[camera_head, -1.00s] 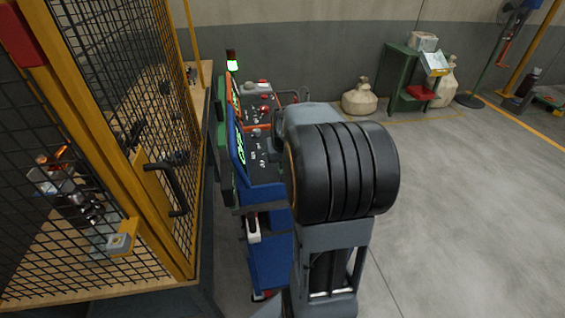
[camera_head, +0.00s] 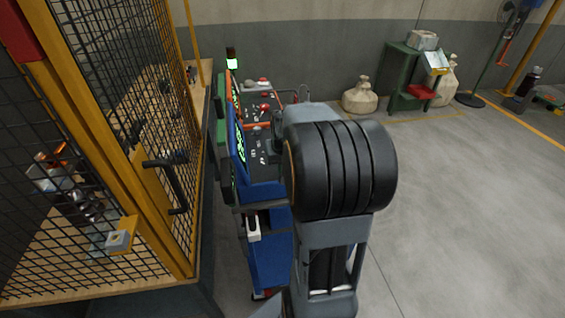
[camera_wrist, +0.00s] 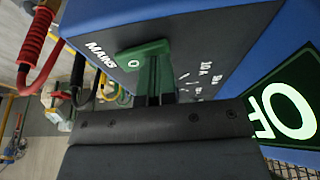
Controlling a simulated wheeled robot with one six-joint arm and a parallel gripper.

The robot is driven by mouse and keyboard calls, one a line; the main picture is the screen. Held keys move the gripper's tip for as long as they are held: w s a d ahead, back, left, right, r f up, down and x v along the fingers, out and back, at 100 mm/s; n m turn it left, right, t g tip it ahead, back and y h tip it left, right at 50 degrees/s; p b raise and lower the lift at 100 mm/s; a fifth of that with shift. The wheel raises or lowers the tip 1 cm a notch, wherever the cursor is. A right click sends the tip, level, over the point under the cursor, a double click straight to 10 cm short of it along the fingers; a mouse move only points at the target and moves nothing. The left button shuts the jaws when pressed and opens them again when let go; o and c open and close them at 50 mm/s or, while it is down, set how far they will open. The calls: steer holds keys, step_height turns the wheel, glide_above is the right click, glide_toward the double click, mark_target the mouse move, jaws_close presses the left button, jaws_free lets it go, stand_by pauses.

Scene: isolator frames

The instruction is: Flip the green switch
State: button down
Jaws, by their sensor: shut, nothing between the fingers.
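The green switch (camera_wrist: 143,50) shows in the wrist view on the dark panel, beside the white word MAINS. It has a flat green plate with a round mark and a green lever reaching toward my gripper. My gripper (camera_wrist: 160,90) is shut with nothing held, its fingers close in front of the lever. I cannot tell whether they touch it. A lit display (camera_wrist: 285,110) at right shows large letters, "OF", cut off by the frame edge. In the head view my own arm hides the gripper and the switch.
The blue console (camera_head: 265,250) has a control panel (camera_head: 262,135) and a light tower (camera_head: 232,60). A yellow mesh cage (camera_head: 110,120) stands close at its left. The floor at right is open.

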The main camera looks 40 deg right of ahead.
steer(key=shift+s+d, duration=0.1)
steer(key=shift+s+d+r, duration=0.25)
steer(key=shift+d, duration=0.35)
steer(key=shift+r+p, duration=0.45)
steer(key=shift+p, duration=0.05)
steer(key=v, duration=1.3)
steer(key=shift+w+d+p, duration=0.2)
steer(key=shift+w+p, duration=0.1)
steer(key=shift+w, duration=0.1)
steer(key=shift+r, duration=0.1)
